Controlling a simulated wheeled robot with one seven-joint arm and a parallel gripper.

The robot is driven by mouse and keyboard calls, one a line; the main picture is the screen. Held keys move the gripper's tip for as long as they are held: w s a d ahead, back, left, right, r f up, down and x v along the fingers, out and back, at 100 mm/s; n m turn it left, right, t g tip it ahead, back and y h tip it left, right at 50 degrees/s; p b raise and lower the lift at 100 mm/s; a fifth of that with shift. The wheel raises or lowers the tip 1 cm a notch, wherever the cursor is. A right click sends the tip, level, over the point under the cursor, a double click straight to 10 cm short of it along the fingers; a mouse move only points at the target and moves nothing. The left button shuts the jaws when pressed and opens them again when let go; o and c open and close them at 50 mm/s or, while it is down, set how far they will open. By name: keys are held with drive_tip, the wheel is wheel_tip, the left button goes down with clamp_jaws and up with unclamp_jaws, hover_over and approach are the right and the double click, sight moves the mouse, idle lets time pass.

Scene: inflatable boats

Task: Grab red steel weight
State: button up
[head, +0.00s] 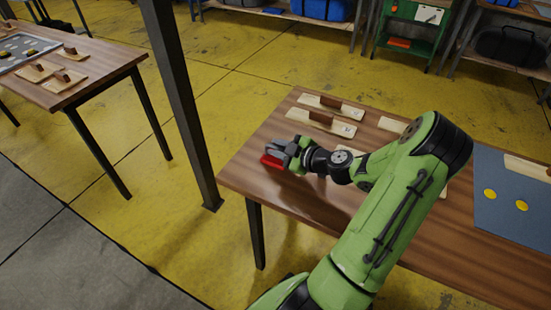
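The red steel weight (271,161) is a small red block near the left end of the wooden table (240,178). My gripper (279,152) is right at it, with dark fingers that overlap the weight's upper side in the picture. The fingers and the green gripper body hide part of the weight. I cannot tell whether the fingers are closed on it or only around it, nor whether the weight touches the table.
Pale wooden boards with brown handles (330,123) lie behind my gripper. A blue-grey mat (500,205) with yellow discs is at the right. A dark metal post (180,100) stands just left of the table. Another table (110,75) is at far left.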

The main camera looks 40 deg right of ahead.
clamp_jaws()
idle(1.1)
